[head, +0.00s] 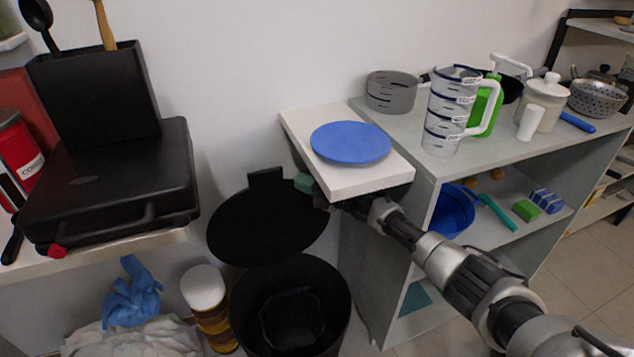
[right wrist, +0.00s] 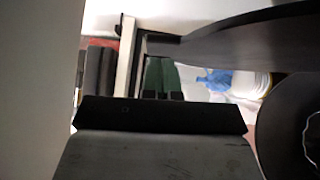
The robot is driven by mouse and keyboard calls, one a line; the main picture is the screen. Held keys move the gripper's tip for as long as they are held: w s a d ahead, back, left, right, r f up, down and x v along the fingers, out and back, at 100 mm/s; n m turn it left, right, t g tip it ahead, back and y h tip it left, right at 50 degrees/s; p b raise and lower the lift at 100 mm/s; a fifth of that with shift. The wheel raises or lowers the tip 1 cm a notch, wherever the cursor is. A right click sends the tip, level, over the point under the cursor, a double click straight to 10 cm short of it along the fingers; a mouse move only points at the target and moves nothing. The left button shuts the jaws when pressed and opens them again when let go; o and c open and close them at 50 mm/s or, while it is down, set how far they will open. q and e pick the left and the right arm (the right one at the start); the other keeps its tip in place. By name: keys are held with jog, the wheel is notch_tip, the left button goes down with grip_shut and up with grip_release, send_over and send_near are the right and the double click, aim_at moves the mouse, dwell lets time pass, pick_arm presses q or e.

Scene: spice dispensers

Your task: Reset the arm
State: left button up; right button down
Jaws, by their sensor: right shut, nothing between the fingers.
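My right arm comes in from the lower right of the head view. My right gripper (head: 306,184) is at the left side of the small white shelf, just below its top, above the open black bin. Its green fingertips show in the right wrist view (right wrist: 160,76), shut together with nothing between them. The shelf's edge hides part of the gripper in the head view. My left gripper is in neither view.
A blue plate (head: 350,142) lies on the white shelf (head: 362,182). The black bin's raised lid (head: 262,222) stands close to my gripper, over the bin (head: 340,300). A grey shelf unit (head: 410,160) holds a clear measuring jug (head: 445,110). A black grill (head: 105,185) is left.

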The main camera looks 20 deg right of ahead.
jog(key=s+f+m+h+p, duration=0.1)
jog(key=s+f+m+h, duration=1)
jog(key=s+f+m, duration=0.95)
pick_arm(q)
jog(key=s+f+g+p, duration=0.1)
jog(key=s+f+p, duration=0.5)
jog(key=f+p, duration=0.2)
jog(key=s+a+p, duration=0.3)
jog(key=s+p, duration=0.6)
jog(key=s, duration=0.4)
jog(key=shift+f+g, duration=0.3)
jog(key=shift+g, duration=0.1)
pick_arm(e)
jog(key=s+d+f+m+g+h, duration=0.1)
jog(key=s+f+g, duration=0.3)
jog(key=s, duration=1)
jog(key=s+d+f+m+g, duration=0.1)
jog(key=s+f, duration=0.4)
jog(key=s, duration=0.9)
jog(key=s+d+f+m+g+h, duration=0.1)
jog(key=s+f+g, duration=0.4)
jog(key=s, duration=0.8)
jog(key=shift+s+d+m+g+h, duration=0.35)
jog(key=shift+d+m+g, duration=0.25)
jog(key=shift+m+g, duration=0.35)
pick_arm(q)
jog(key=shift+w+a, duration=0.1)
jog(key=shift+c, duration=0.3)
